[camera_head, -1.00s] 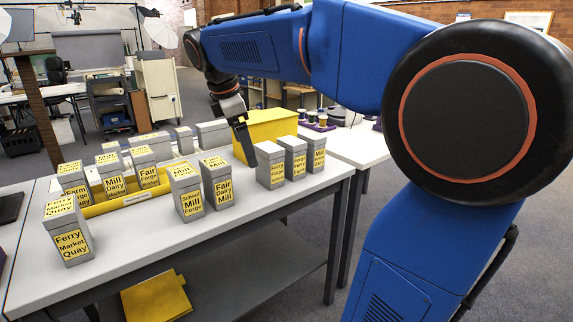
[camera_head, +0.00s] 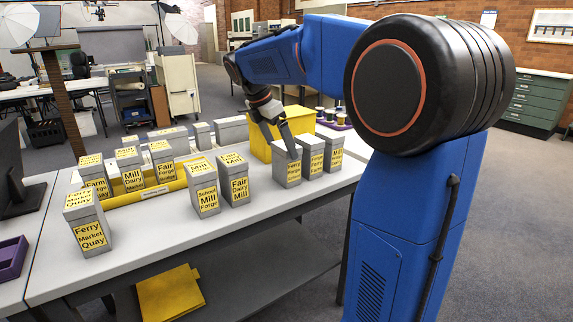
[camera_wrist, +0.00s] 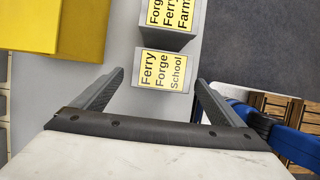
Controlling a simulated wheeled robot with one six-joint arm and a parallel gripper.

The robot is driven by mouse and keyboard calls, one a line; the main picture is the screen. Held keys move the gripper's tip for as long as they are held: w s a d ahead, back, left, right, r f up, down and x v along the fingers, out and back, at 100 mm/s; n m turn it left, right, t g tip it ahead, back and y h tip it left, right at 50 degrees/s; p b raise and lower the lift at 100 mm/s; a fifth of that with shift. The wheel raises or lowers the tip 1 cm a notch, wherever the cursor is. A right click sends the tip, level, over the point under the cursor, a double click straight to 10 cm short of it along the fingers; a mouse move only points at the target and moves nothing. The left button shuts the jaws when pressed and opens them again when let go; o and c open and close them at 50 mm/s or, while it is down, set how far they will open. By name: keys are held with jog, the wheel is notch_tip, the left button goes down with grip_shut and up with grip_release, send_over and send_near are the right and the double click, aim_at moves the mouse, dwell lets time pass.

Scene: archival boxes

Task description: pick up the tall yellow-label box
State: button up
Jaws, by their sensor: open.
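Several tall grey boxes with yellow labels stand on the table. Three stand in a row at the right: a left one (camera_head: 287,167), a middle one (camera_head: 311,158) and a right one (camera_head: 333,152). My gripper (camera_head: 284,143) is at the left box of this row, one finger in front of its upper part. In the wrist view my gripper (camera_wrist: 160,78) is open and empty. A box labelled Ferry Forge School (camera_wrist: 162,71) lies between the fingertip lines, with gaps both sides. Another labelled box (camera_wrist: 168,18) is just beyond it. Contact cannot be told.
A yellow box (camera_head: 262,145) stands close behind the row and also shows in the wrist view (camera_wrist: 70,25). Two labelled boxes (camera_head: 205,190) (camera_head: 235,183) stand mid-table, one (camera_head: 87,222) at the front left. A yellow tray (camera_head: 150,193) holds several more. Bare tabletop lies in front.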

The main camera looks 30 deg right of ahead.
aim_at(290, 163)
jog(key=x, duration=0.3)
jog(key=shift+d+f, duration=0.15)
jog(key=shift+f, duration=0.05)
jog(key=shift+d+x, duration=0.1)
jog(key=shift+x, duration=1.25)
jog(key=shift+d+x, duration=0.15)
jog(key=shift+x, duration=1.15)
jog(key=shift+r, duration=0.1)
jog(key=c, duration=1.4)
jog(key=shift+r, duration=0.15)
